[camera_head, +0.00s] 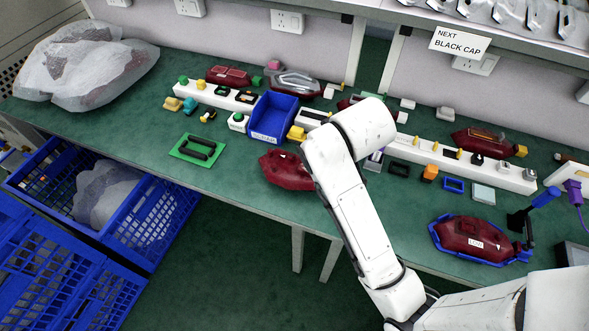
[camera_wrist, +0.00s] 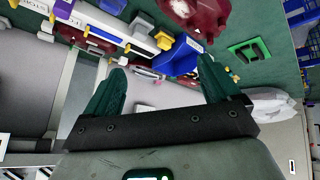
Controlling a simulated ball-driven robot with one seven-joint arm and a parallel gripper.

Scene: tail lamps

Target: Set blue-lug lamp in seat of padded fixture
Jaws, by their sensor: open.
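A dark red lamp (camera_head: 285,170) lies on the green bench near its front edge, partly behind my arm. It also shows at the top of the wrist view (camera_wrist: 195,14). I cannot make out a blue lug on it. A green plate with two black padded bars (camera_head: 197,148) lies to its left, empty; it also shows in the wrist view (camera_wrist: 250,50). Another dark red lamp (camera_head: 470,238) sits in a blue-rimmed holder (camera_head: 437,240) at the right. My gripper (camera_wrist: 162,66) is open with nothing between its green fingers, apart from the lamp; my arm hides it in the head view.
A blue bin (camera_head: 273,118) stands behind the middle lamp. White rails (camera_head: 450,160) with small coloured parts and more red lamps (camera_head: 228,75) line the back. A blue-handled clamp (camera_head: 535,205) stands at the right. Blue crates (camera_head: 150,225) are below left. Bench left of the green plate is clear.

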